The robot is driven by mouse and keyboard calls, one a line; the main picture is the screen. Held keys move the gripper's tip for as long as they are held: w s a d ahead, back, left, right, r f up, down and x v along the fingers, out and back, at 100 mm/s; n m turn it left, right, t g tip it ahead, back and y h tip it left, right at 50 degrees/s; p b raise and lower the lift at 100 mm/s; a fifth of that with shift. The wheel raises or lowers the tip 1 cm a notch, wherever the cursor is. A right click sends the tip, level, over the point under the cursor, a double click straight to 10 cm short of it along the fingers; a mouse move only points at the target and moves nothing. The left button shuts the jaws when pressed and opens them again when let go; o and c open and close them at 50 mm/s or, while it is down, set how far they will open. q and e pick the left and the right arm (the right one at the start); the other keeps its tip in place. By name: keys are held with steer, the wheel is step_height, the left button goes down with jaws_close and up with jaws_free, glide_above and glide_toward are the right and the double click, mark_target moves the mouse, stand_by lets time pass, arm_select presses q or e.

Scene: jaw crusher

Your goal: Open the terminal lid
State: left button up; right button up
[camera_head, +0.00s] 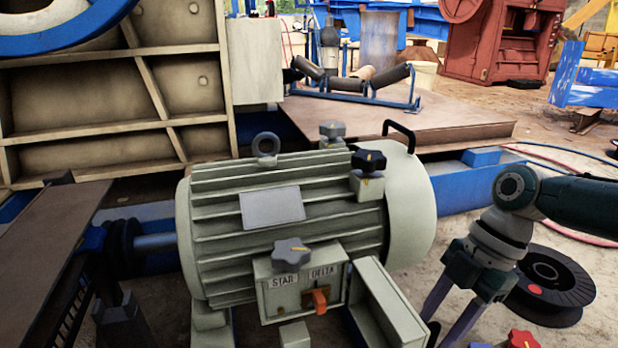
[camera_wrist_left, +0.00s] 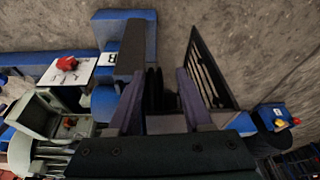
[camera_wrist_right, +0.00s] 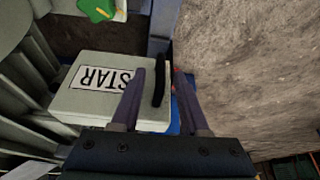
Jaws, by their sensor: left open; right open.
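The pale green motor (camera_head: 290,215) has a terminal box (camera_head: 300,293) low on its front, labelled STAR and DELTA, with a grey star knob (camera_head: 291,254) and an orange lever (camera_head: 319,300). A pale boxy part (camera_head: 388,303) adjoins it on the right. I cannot tell which part is the lid. My right gripper (camera_head: 441,336) is open, right of this part. In the right wrist view, a pale cover labelled STAR (camera_wrist_right: 85,103) lies beside the fingers, and a black bar (camera_wrist_right: 160,82) shows between them; contact is unclear. My left gripper (camera_wrist_left: 158,75) is open, seen only in its wrist view.
A black cable reel (camera_head: 580,290) lies on the ground at right. Red knobs (camera_head: 523,340) show at the bottom edge. A brown beam (camera_head: 45,250) stands at left. A roller frame (camera_head: 350,88) is behind the motor.

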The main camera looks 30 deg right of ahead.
steer(key=p+v, duration=0.5)
steer(key=v, duration=0.4)
steer(key=shift+r, duration=0.2)
steer(key=shift+d, duration=0.1)
steer(key=s+a+r+m+h+p, duration=0.15)
steer(key=a+r+p, duration=0.45)
steer(key=r+p, duration=0.8)
steer(key=s+a+r+m+p, duration=0.3)
steer(key=a+r+p, duration=0.2)
steer(key=r+p, duration=0.85)
steer(key=s+a+r+m+h+p, duration=0.1)
steer(key=s+a+r+m+p, duration=0.15)
steer(key=a+r+p, duration=0.75)
step_height(320, 180, up, 65)
steer(key=s+d+m+t+h+p, duration=0.1)
steer(key=m+p, duration=0.5)
steer(key=p, duration=5.3)
steer(key=shift+d+r+t+h, duration=0.25)
steer(key=shift+d+t+h, duration=0.15)
steer(key=shift+t, duration=0.4)
